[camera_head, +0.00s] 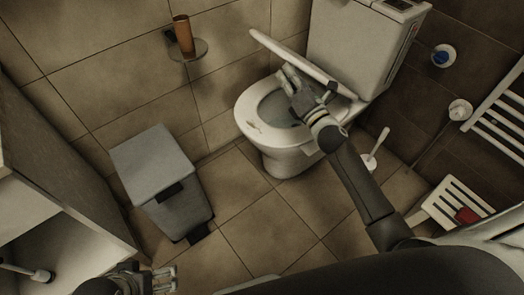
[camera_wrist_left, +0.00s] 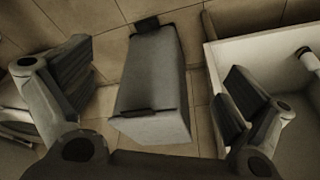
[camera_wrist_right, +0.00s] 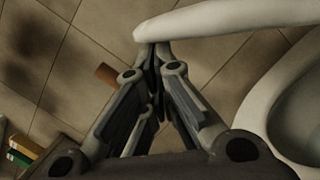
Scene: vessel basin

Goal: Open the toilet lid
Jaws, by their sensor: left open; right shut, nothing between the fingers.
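The white toilet lid (camera_head: 306,62) is partly raised, tilted above the seat (camera_head: 246,116) and below the cistern. The open bowl (camera_head: 275,108) shows beneath it. My right gripper (camera_head: 286,78) is shut and empty, with its fingertips at the underside of the lid. In the right wrist view the lid (camera_wrist_right: 235,18) crosses just beyond the shut fingertips (camera_wrist_right: 152,52); whether they touch I cannot tell. The seat rim (camera_wrist_right: 258,110) is at the right there. My left gripper (camera_head: 168,279) is open and empty, low at the left, far from the toilet.
A grey bin (camera_head: 160,165) stands left of the toilet; it also shows between my left fingers (camera_wrist_left: 152,85). A white cabinet (camera_head: 60,215) is at the left. A toilet brush (camera_head: 376,148) and a slatted white stool (camera_head: 455,203) are at the right. Tiled floor is clear in front.

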